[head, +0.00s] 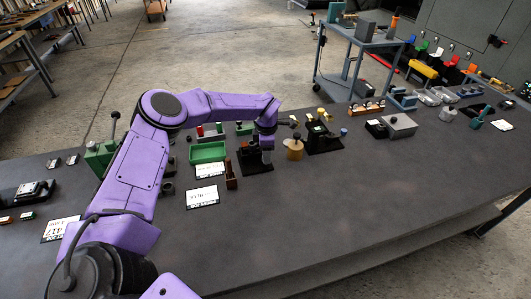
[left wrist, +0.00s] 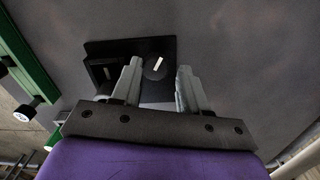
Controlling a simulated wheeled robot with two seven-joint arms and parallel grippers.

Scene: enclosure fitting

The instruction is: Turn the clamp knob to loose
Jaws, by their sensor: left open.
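A black fixture (left wrist: 100,50) lies under my left gripper in the left wrist view. On it is a round dark knob (left wrist: 155,67) with a pale bar across its face, tilted off the finger line. It looks like the clamp knob, though no label on it can be read. My left gripper (left wrist: 157,72) is open, with one finger on each side of the knob; contact cannot be told. In the head view the gripper (head: 267,154) points down over the same black fixture (head: 250,166), and the arm hides the knob. My right gripper is not in view.
A green tray (head: 207,153) and a white label card (head: 201,197) lie left of the fixture. A tan cylinder (head: 295,150) and another black fixture (head: 322,140) stand close on the right. The front of the dark table (head: 330,210) is clear.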

